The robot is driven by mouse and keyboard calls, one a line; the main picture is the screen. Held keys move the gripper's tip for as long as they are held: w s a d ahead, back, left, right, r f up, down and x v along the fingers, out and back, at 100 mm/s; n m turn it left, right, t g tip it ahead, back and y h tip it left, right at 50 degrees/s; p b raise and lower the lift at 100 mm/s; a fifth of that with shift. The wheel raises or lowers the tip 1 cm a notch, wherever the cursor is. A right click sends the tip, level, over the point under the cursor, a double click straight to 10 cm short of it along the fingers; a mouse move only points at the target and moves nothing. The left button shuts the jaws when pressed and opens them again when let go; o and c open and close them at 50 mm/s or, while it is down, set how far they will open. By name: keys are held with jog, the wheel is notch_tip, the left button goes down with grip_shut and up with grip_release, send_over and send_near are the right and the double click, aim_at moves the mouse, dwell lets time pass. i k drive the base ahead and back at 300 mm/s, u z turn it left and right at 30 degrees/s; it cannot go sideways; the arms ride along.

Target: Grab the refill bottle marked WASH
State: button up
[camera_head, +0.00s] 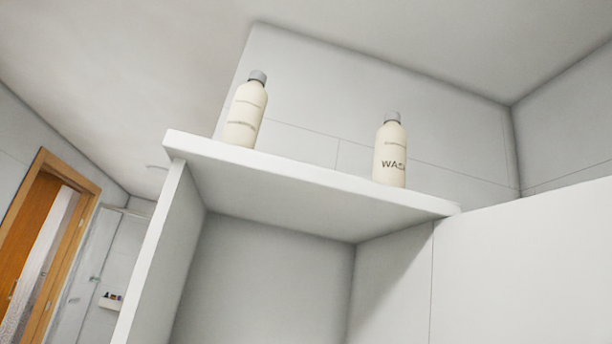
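The refill bottle marked WASH (390,155) is cream with a grey cap. It stands upright near the right end of a high white shelf, and its dark lettering is partly readable as "WAS". A second cream bottle (244,115) with a grey cap stands toward the left end of the same shelf; its small print is too faint to read. The shelf edge hides the bottles' bases a little. My gripper is not in view.
The white shelf board (300,187) tops an open cabinet, seen from below. A white panel (525,260) fills the lower right. A tiled wall stands close behind the bottles. A wooden-framed doorway (45,240) is at far left. The space between the two bottles is clear.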

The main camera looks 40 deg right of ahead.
aim_at(390, 151)
jog(key=u, duration=0.7)
jog(key=i, duration=1.3)
jog(key=z, duration=2.05)
jog(key=k, duration=0.9)
jog(key=z, duration=0.15)
jog(key=i, duration=0.5)
